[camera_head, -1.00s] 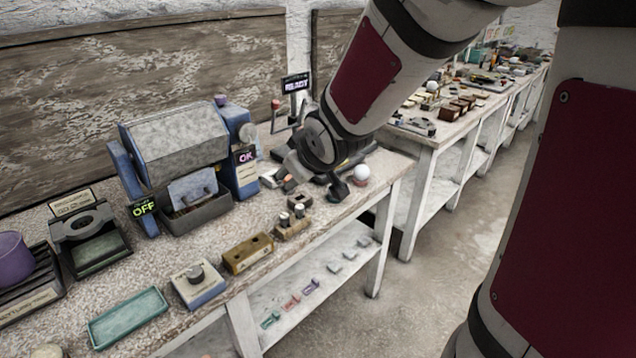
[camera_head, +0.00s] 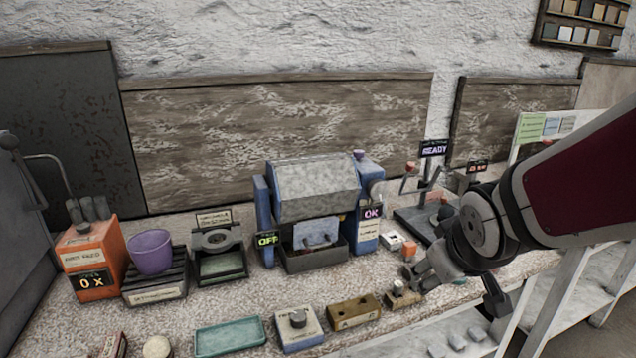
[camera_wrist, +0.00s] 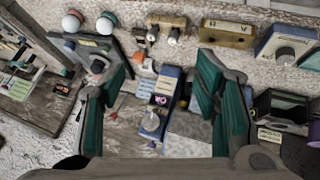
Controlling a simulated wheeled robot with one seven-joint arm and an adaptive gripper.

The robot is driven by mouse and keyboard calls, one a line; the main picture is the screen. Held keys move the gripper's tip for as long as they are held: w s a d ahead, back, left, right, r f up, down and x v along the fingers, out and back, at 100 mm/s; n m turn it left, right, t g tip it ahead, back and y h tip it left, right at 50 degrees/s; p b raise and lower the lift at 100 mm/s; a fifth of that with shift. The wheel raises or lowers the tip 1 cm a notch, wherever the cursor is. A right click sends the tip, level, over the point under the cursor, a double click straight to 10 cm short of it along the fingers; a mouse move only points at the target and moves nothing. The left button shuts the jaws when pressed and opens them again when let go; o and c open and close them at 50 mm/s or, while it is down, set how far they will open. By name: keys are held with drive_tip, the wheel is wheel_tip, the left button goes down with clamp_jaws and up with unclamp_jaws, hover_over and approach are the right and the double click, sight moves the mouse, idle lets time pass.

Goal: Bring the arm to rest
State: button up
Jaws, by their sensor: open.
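My gripper (camera_head: 418,275) is at the right in the head view, above the bench and in front of the machine's right end. Its dark green-padded fingers stand wide apart in the wrist view (camera_wrist: 160,85), with nothing held between them. The head view shows the fingertips overlapping a small wooden block with pegs (camera_head: 402,297); I cannot tell whether they touch it. My arm reaches in from the right edge. The wrist view shows the blue machine side with its OK sign (camera_wrist: 162,100) between the fingers.
The grey drum machine (camera_head: 315,190) stands at the bench's back, near a READY sign (camera_head: 434,148). A purple cup (camera_head: 151,251), orange box (camera_head: 92,260) and teal tray (camera_head: 230,337) are left. Two white balls (camera_wrist: 72,21) (camera_wrist: 106,22) stand beyond the left finger.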

drive_tip(key=s+a+r+m+g+y, duration=0.1)
drive_tip(key=s+r, duration=0.2)
drive_tip(key=s, duration=0.6)
drive_tip(key=s+a+r+m+g, duration=0.2)
drive_tip(key=s, duration=0.8)
drive_tip(key=shift+s+r+y+p, duration=0.3)
drive_tip(key=shift+r+y+p, duration=0.1)
drive_tip(key=shift+p, duration=0.05)
drive_tip(key=shift+w, duration=0.1)
idle(0.7)
